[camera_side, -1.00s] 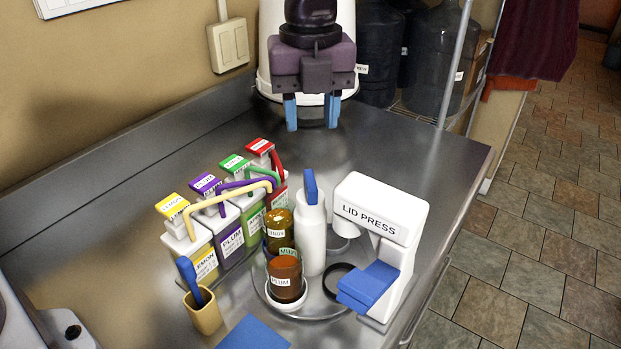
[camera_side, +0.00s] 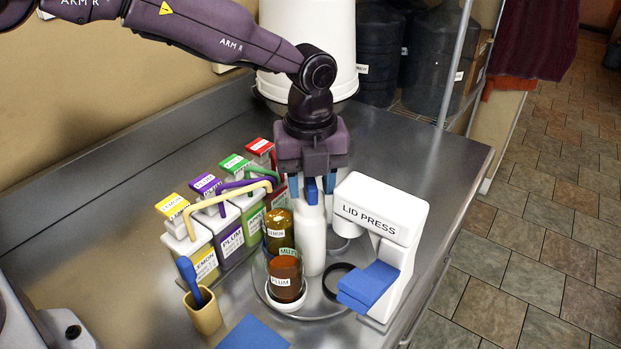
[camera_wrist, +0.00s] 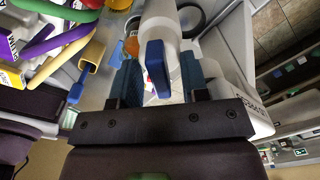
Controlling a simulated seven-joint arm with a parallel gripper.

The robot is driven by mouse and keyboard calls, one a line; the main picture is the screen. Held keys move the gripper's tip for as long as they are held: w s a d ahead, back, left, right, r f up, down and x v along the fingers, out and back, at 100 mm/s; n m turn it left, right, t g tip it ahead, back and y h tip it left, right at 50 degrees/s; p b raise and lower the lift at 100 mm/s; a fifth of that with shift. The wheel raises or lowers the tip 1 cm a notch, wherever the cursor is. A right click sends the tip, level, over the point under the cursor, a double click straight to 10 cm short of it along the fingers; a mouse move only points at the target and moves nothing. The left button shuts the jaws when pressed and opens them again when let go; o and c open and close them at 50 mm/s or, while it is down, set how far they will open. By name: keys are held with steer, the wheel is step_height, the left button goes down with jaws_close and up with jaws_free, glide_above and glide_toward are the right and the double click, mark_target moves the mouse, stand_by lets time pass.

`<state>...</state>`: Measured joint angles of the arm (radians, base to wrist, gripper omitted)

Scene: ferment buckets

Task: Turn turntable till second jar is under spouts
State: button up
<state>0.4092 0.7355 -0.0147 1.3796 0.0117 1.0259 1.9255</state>
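The round turntable (camera_side: 322,311) sits on the steel counter. An amber lemon jar (camera_side: 278,236) and a reddish-brown plum jar (camera_side: 286,285) stand at its left and front, with a green-labelled jar (camera_side: 288,253) mostly hidden between them. A white post (camera_side: 312,240) with a blue upright tab (camera_side: 312,192) rises beside the jars. My gripper (camera_side: 312,188) points down over the post, its fingers on either side of the tab. In the wrist view the gripper (camera_wrist: 160,80) is open, with gaps between the tab and both fingers. Yellow, purple (camera_side: 235,192), green and red spouts lean toward the jars.
The white lid press (camera_side: 378,212) with a blue lever pad (camera_side: 368,285) stands close on the right. A black ring (camera_side: 339,282) lies beside it. A tan cup (camera_side: 204,313) with a blue-handled tool and a blue mat (camera_side: 253,334) are in front. The back-right counter is clear.

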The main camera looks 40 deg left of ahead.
jaws_close()
steer(key=shift+m, duration=8.4)
steer(key=shift+r+m, duration=0.1)
steer(key=shift+m, duration=0.5)
steer(key=shift+o, duration=0.2)
jaws_free()
